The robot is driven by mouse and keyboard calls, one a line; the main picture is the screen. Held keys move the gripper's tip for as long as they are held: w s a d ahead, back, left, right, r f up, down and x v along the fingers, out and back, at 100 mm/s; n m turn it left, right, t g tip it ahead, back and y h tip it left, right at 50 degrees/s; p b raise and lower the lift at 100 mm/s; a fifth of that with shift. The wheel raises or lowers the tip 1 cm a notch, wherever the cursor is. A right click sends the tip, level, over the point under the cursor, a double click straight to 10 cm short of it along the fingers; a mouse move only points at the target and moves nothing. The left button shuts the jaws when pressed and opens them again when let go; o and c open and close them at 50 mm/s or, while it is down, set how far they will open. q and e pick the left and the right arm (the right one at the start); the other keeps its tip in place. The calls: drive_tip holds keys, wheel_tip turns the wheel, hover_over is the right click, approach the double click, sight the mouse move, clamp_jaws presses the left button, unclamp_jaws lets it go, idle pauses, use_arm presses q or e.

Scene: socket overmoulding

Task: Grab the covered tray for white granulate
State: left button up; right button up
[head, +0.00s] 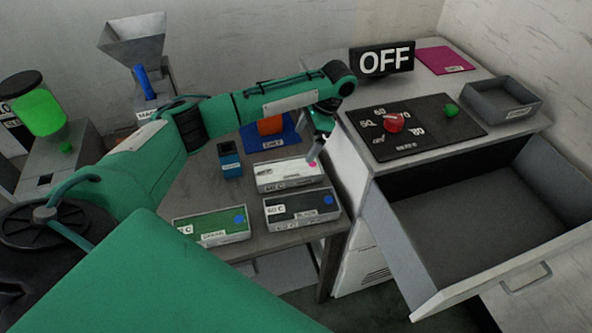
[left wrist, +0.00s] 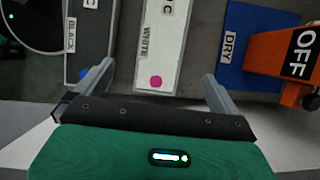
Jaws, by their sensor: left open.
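The white covered tray (head: 288,175) lies on the grey table, with a white lid, a "60 C" label and a pink dot at its right end. In the left wrist view the white tray (left wrist: 161,45) with its "WHITE" label lies ahead, between the fingers. My left gripper (head: 314,150) is open and empty, at the tray's right end near the pink dot. Its two fingers also show in the left wrist view (left wrist: 156,85), one on each side of the tray's end. I cannot tell whether they touch it. My right gripper is not in view.
The black tray (head: 300,207) and green tray (head: 211,226) lie nearby. An orange device (head: 270,125) stands on a blue "DRY" mat (head: 252,140) behind. The cabinet with a dial panel (head: 412,130) and open drawer (head: 480,205) stands close on the right.

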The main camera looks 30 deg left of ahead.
sight(289, 168)
use_arm(q)
drive_tip(key=x, duration=0.3)
drive_tip(key=shift+a+b, duration=0.2)
drive_tip(key=shift+b, duration=0.2)
drive_tip(key=p+x, duration=0.1)
drive_tip(key=x, duration=0.3)
drive_tip(key=shift+s+a+f, duration=0.15)
drive_tip(key=shift+a+f, duration=0.05)
drive_tip(key=shift+f, duration=0.3)
drive_tip(key=shift+s+a+f+p, duration=0.1)
drive_tip(key=shift+f+p, duration=0.2)
drive_tip(key=p+x, duration=0.1)
drive_tip(key=x, duration=0.2)
drive_tip(key=shift+s+a+f, duration=0.1)
drive_tip(key=shift+f, duration=0.25)
drive_tip(key=shift+a+f, duration=0.1)
drive_tip(key=shift+f, duration=0.3)
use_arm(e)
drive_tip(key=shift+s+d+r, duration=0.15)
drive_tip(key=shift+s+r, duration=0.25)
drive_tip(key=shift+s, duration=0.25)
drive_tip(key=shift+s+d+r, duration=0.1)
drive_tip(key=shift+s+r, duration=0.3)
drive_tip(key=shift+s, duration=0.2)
